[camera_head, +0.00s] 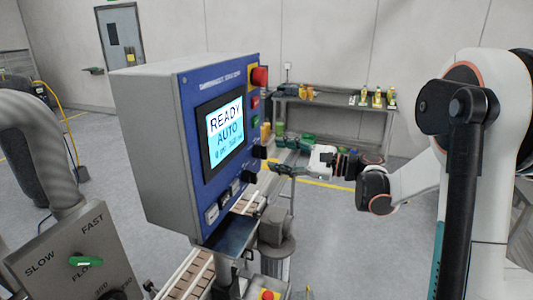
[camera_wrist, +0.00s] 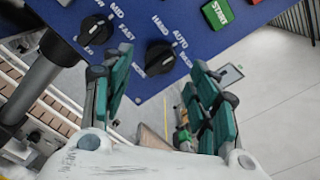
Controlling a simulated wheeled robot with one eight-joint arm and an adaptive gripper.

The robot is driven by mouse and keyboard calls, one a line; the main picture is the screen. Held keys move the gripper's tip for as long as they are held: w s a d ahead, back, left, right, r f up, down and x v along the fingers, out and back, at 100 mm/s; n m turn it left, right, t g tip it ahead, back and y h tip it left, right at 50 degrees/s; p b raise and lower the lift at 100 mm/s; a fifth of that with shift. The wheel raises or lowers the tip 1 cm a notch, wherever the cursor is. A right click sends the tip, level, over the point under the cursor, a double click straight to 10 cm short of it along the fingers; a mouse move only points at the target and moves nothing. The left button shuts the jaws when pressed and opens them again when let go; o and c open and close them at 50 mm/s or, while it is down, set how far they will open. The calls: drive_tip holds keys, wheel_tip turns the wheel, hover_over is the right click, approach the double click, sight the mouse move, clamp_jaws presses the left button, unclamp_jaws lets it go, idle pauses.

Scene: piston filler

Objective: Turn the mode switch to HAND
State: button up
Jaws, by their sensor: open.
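The mode switch (camera_wrist: 160,57) is a black rotary knob on the blue panel, labelled MODE, with HAND and AUTO printed by it. Which mark its pointer is on is hard to tell. In the head view it appears to be the upper black knob (camera_head: 259,152) at the panel's right edge. The screen (camera_head: 224,134) reads READY and AUTO. My gripper (camera_wrist: 163,68) is open, its green-padded fingers to either side of the switch in the wrist view, with nothing between them. In the head view my gripper (camera_head: 279,169) is just right of the panel, apart from the knobs.
A second black knob (camera_wrist: 95,30) marked MID and FAST sits left of the switch. The green START button (camera_wrist: 217,14) is up right. A red emergency stop (camera_head: 259,77) tops the panel. A conveyor (camera_head: 188,277) runs below. A grey box with a green knob (camera_head: 86,261) stands front left.

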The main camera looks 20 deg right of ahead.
sight(261, 152)
drive_tip(key=shift+x, duration=2.3)
drive_tip(key=c, duration=1.1)
